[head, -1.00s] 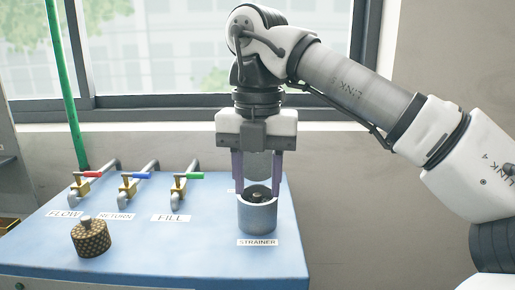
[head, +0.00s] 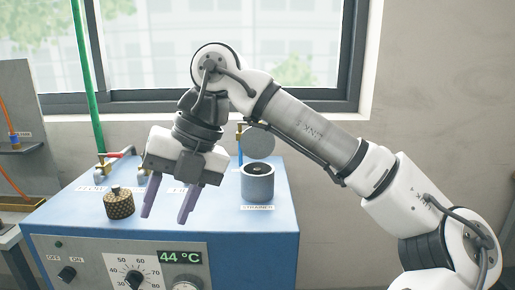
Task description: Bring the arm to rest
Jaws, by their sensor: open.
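My gripper (head: 164,218) hangs tilted over the front middle of the blue machine top (head: 225,225). Its two purple fingers are apart, with nothing between them. It is to the left of the grey strainer housing (head: 257,186), which stands upright with a dark round piece in its top. A brass mesh strainer (head: 119,206) stands to the left of my fingers, apart from them. My arm (head: 315,130) reaches in from the right. My gripper hides much of the valves and labels behind it.
A green pipe (head: 88,75) rises at the left, and a red-handled valve (head: 118,156) shows beside my gripper. A round grey disc (head: 257,142) stands behind the housing. The front panel has a dial (head: 133,279) and a 44 °C display (head: 180,257). The wall side at right is clear.

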